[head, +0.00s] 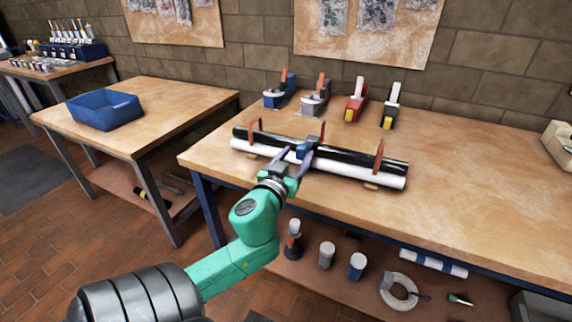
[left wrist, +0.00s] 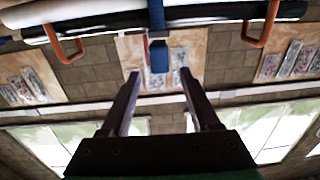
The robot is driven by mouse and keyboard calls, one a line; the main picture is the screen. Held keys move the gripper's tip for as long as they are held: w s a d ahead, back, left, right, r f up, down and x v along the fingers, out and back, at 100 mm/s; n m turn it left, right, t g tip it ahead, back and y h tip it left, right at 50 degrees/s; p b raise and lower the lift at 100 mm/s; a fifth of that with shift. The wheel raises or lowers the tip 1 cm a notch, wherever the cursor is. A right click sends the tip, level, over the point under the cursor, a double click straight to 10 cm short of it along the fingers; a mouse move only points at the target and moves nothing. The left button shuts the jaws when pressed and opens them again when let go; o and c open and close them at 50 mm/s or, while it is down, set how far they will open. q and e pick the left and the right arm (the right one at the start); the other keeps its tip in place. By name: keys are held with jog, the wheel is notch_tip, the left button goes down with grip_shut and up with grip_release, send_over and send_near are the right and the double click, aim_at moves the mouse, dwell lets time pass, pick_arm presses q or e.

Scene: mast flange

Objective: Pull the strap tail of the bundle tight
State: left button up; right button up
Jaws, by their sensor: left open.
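The bundle (head: 335,162) of black and white tubes lies across the worktable, held by orange brackets at both ends. A blue strap wraps its middle, and its blue strap tail (left wrist: 158,57) shows at the centre of the left wrist view, where the bundle (left wrist: 195,22) runs along the top edge. My left gripper (head: 296,157) is at the bundle's front middle. Its open, empty fingers (left wrist: 158,74) point at the tail, which appears midway between the fingertips; whether it is within their reach I cannot tell. My right gripper is out of view.
Several tape dispensers or clamp-like tools (head: 355,100) stand behind the bundle. A blue bin (head: 104,110) sits on the left table (head: 165,95). A lower shelf (head: 320,285) holds cans and a coil (head: 398,290). The worktable's right part (head: 480,170) is clear.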

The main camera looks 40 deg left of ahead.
pick_arm(q)
jog(key=p+v, duration=0.2)
jog(key=v, duration=0.5)
jog(key=shift+s, duration=0.15)
